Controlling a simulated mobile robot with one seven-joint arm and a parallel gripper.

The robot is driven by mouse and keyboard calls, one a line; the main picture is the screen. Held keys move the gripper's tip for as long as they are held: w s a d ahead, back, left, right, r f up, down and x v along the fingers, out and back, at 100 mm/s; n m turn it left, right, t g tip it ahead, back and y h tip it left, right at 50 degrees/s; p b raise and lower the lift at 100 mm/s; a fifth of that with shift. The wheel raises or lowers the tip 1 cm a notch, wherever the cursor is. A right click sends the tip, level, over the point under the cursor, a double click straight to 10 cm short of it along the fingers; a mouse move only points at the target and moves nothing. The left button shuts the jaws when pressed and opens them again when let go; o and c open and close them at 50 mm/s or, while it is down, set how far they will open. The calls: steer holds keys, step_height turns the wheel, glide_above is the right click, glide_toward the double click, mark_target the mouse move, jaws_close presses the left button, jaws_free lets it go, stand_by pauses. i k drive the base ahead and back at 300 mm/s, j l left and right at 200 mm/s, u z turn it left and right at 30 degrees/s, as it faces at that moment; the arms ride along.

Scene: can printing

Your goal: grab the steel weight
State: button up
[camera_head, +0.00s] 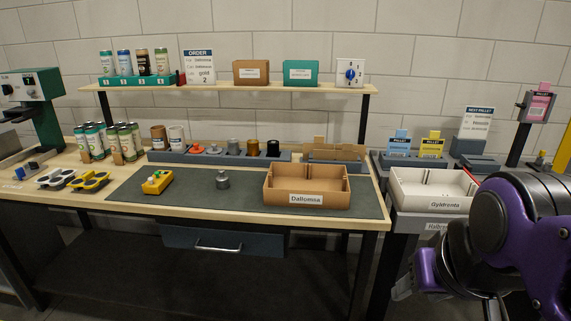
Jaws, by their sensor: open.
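A small grey metal weight (222,180) with a knob on top stands upright on the dark mat (245,203), in the middle of the workbench. It looks like the steel weight. Nothing touches it. My gripper (448,300) is at the lower right, in front of the bench and far to the right of the weight. It is open. My purple and black arm partly hides it, and I see nothing held in it.
A yellow tray (156,183) lies left of the weight, and a brown box (307,191) labelled Dallumoa stands to its right. Behind is a rack (172,156) with several coloured pieces. A shelf (224,88) spans above. A white box (432,193) stands near my arm.

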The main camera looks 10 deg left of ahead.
mark_target(222, 180)
steer(key=i+j+u, duration=0.1)
steer(key=j, duration=0.3)
steer(key=i+j+u, duration=0.1)
steer(key=i+j, duration=0.15)
steer(key=j, duration=0.15)
steer(key=i+j+u, duration=0.1)
steer(key=i+j, duration=0.15)
steer(key=j, duration=0.15)
steer(key=i+j+u, duration=0.1)
steer(key=j, duration=0.25)
steer(key=i, duration=0.1)
